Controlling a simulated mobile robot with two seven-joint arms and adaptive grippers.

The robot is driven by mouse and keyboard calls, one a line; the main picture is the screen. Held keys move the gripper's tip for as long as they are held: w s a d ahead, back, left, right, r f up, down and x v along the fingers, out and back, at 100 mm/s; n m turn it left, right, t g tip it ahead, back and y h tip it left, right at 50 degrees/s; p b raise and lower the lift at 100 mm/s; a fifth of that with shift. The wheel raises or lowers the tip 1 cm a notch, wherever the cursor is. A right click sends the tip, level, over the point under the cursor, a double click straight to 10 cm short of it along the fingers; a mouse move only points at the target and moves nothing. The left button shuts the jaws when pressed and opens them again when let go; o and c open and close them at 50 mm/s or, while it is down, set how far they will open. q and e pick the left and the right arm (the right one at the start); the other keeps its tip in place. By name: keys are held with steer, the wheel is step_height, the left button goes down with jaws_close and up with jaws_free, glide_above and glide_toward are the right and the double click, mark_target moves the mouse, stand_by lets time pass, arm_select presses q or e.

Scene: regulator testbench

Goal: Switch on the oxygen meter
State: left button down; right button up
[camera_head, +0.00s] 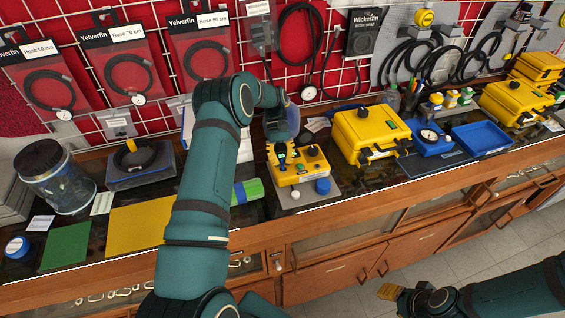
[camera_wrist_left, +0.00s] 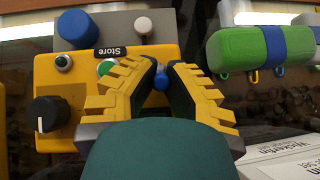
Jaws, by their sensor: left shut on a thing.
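The oxygen meter appears to be the yellow box (camera_head: 312,162) on a grey plate on the bench. In the left wrist view its face (camera_wrist_left: 50,75) has a black knob (camera_wrist_left: 45,113), a small metal toggle (camera_wrist_left: 63,62), a green button (camera_wrist_left: 106,67) and a "Store" label (camera_wrist_left: 110,51). My left gripper (camera_head: 282,153) is over the left part of the box. In the wrist view my left gripper (camera_wrist_left: 162,72) has its fingers drawn together, with a small blue knob (camera_wrist_left: 161,80) between them. The fingers hide part of the face. My right gripper (camera_head: 389,292) is low at right, away from the bench; its opening is unclear.
A blue knob (camera_head: 323,186) and a white knob (camera_head: 295,194) stand at the plate's front. A green-and-blue case (camera_head: 250,190) lies left of the box. A yellow case (camera_head: 370,135) stands close on the right. Hose packs (camera_head: 130,75) hang behind.

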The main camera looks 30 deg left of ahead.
stand_by(0.5)
arm_select(q)
steer(key=c, duration=1.3)
jaws_free()
steer(key=shift+v, duration=3.15)
steer(key=shift+w+a+r, duration=0.25)
steer(key=shift+w+a, duration=0.1)
